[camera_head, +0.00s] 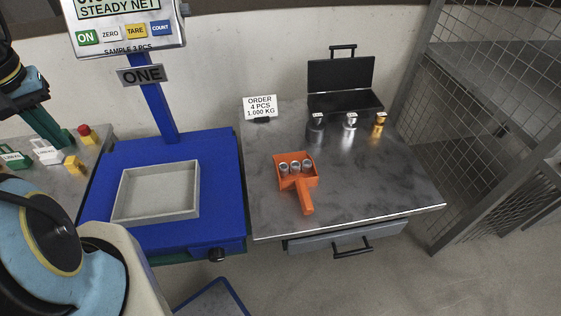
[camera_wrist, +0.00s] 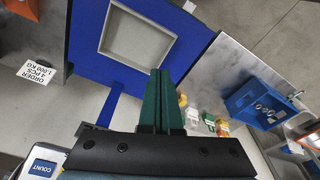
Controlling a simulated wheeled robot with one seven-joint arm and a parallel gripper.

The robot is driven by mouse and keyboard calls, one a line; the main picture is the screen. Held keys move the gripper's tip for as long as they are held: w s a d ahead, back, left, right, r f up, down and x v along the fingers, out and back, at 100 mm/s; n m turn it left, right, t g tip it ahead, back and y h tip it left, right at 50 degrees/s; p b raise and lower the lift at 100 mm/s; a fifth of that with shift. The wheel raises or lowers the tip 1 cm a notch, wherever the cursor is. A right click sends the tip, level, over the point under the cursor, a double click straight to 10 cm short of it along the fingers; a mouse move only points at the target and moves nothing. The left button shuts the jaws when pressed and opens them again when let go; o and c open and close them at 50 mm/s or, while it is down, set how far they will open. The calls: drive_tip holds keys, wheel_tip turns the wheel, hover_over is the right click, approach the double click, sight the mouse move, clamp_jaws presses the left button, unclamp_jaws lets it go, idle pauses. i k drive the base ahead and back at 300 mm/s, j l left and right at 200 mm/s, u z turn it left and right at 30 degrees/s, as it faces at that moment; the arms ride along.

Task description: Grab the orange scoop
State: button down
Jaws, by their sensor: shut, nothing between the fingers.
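The orange scoop (camera_head: 306,198) lies on the grey table right of the blue scale, its handle toward the table's front edge. Several small silver cylindrical castings (camera_head: 295,167) sit in its pan. In the wrist view only an orange bit at the top left corner, probably the scoop, shows. My gripper (camera_head: 50,132) is at the far left in the head view, well away from the scoop. Its green fingers also show in the wrist view (camera_wrist: 163,75), closed together with nothing between them.
The blue scale (camera_head: 220,165) with a grey tray (camera_head: 190,212) stands between my gripper and the scoop; its post and display rise behind. An order card (camera_head: 260,106), open black case (camera_head: 341,80) and metal weights (camera_head: 349,121) stand behind the scoop. Mesh fencing (camera_head: 480,130) borders the right.

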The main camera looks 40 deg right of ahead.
sight(300, 181)
drive_tip(key=k+l+u, duration=0.1)
drive_tip(key=k+l, duration=0.25)
drive_tip(key=l, duration=0.25)
drive_tip(key=k+l+u, duration=0.15)
drive_tip(key=k+l, duration=0.2)
drive_tip(key=l, duration=0.2)
drive_tip(key=k+l+u, duration=0.1)
drive_tip(key=k+l, duration=0.3)
drive_tip(key=k+l+u, duration=0.25)
drive_tip(key=k+l, duration=0.25)
